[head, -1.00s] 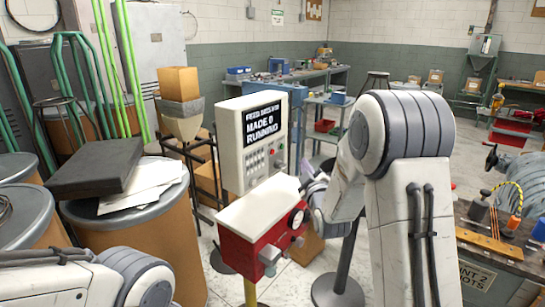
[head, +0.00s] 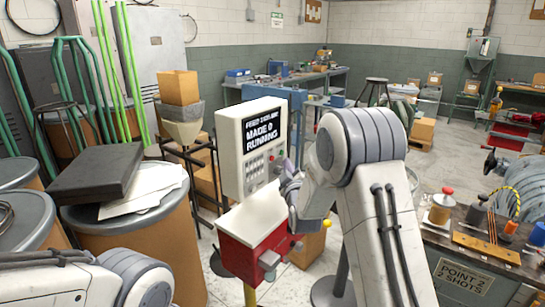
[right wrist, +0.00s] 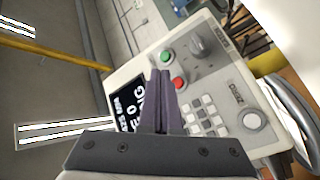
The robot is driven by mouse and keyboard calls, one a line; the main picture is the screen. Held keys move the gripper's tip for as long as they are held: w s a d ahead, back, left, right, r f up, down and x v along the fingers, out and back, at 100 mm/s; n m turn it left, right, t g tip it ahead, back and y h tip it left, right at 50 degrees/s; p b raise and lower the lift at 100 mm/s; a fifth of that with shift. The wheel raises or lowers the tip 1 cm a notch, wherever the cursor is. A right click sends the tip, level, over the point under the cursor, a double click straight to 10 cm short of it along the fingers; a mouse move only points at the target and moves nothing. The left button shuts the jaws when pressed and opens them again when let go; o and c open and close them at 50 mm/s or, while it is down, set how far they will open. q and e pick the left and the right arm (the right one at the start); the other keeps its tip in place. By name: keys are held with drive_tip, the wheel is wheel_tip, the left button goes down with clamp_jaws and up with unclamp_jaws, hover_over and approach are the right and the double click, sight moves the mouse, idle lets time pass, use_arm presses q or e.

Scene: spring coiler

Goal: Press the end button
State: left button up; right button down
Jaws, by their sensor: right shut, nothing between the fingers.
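The control panel (head: 250,145) is a pale box with a dark screen (head: 264,130) reading "MADE 0" and "RUNNING". In the right wrist view it shows a green button (right wrist: 165,57), a red button (right wrist: 178,83), a dark knob (right wrist: 199,45), a keypad (right wrist: 205,116) and a pale round knob (right wrist: 251,120) marked "ZERO". I cannot read any label saying "end". My right gripper (right wrist: 160,75) is shut and empty, its tips in front of the panel between screen and buttons, close to the green and red ones. Contact cannot be told. My left gripper is out of view.
A red machine box with a white top (head: 255,218) stands below the panel, partly behind my right arm. Drums (head: 135,240) with a dark slab (head: 97,172) stand at left. A bench with spools (head: 440,208) is at right. Floor shows between the panel and the back benches.

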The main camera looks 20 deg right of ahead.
sight(272, 158)
drive_tip(key=shift+w+a, duration=0.7)
drive_tip(key=shift+w, duration=0.2)
drive_tip(key=shift+w+a, duration=0.1)
idle(1.4)
drive_tip(key=shift+w+a+b, duration=0.1)
drive_tip(key=shift+w+b, duration=0.15)
drive_tip(key=shift+b, duration=0.1)
drive_tip(key=shift+w+a, duration=0.25)
drive_tip(key=shift+w, duration=0.05)
idle(0.6)
drive_tip(key=shift+s+d, duration=0.1)
drive_tip(key=shift+s, duration=0.05)
drive_tip(key=shift+s+d+b, duration=0.35)
drive_tip(key=shift+s+b, duration=0.15)
